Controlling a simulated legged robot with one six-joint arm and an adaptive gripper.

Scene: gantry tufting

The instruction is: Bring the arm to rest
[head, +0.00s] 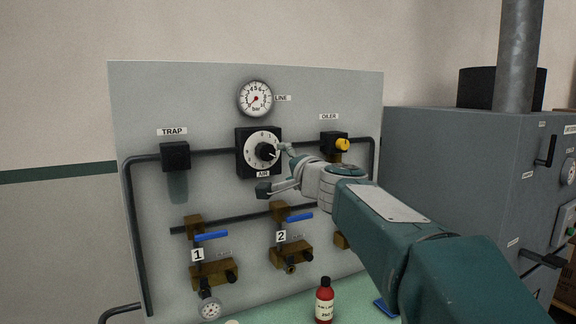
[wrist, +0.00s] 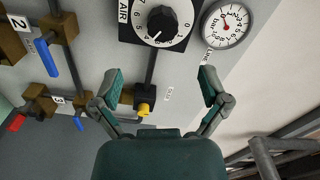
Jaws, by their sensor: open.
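My arm reaches from the lower right of the head view toward the grey panel (head: 145,100). My gripper (head: 272,169) is open in front of the panel, just below and right of the black AIR regulator (head: 243,142) with its white dial. The wrist view also shows the gripper (wrist: 160,74) with its two fingers wide apart and nothing between them. The AIR dial (wrist: 145,29) lies beyond the fingertips there. I cannot tell from these views whether a finger touches the regulator. The arm hides part of the panel's lower right.
The panel carries a LINE gauge (head: 255,99), a TRAP unit (head: 175,156), an OILER with a yellow knob (head: 342,144) and blue-handled valves (head: 212,236). A red bottle (head: 324,303) stands on the green bench (head: 270,309). A grey cabinet (head: 435,150) stands at right.

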